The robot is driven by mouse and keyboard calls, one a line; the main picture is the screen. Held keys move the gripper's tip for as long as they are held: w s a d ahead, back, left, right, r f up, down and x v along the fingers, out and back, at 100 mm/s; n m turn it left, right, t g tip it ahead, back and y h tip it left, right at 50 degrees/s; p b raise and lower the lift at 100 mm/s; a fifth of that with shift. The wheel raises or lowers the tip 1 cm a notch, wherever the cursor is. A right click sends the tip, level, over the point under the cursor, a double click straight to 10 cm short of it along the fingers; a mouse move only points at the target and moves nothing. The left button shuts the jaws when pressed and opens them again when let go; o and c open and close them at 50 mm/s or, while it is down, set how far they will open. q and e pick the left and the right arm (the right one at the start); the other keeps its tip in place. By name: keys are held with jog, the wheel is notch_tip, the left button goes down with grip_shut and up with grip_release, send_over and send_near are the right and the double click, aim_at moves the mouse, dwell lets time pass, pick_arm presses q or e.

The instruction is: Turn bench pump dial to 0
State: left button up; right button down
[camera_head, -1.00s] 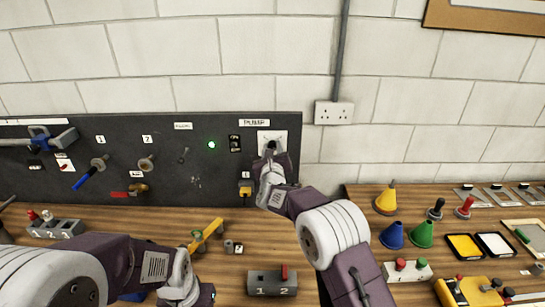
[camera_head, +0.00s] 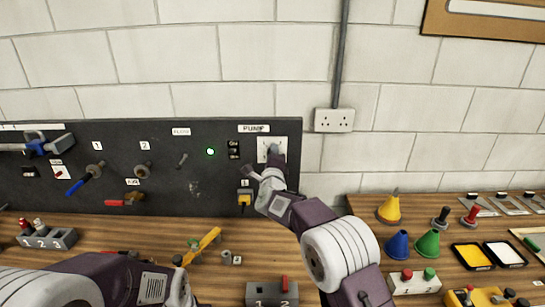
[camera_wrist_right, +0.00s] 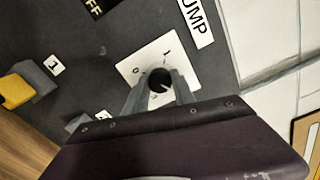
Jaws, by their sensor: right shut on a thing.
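The pump dial is a dark round knob (camera_wrist_right: 158,80) on a white square plate (camera_head: 264,146) under the PUMP label (camera_head: 254,128) on the dark board. In the right wrist view the plate shows a 0 mark and an I mark near the knob. My right gripper (camera_wrist_right: 160,88) has one finger on each side of the knob and is shut on it. It also shows in the head view, over the plate (camera_head: 274,156). The fingers hide part of the knob, and I cannot tell which mark it points to. My left arm is at the lower left; its fingers are out of frame.
A green light (camera_head: 210,152) glows on the board (camera_head: 60,185), beside an ON/OFF label. Valves, a yellow plug (camera_head: 244,199) and handles stick out from the board. A grey block marked 1 and 2 (camera_head: 270,295) stands on the bench. Cones and paint trays fill the right bench.

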jog(key=shift+f+m+p, duration=0.15)
jog(key=shift+m+p, duration=3.25)
jog(key=shift+m, duration=4.85)
jog(key=shift+f+m+p, duration=0.1)
jog(key=shift+m+p, duration=3.3)
jog(key=shift+m, duration=4.85)
jog(key=c, duration=1.1)
grip_release()
jog(key=shift+o, duration=0.2)
jog(key=shift+r, duration=0.1)
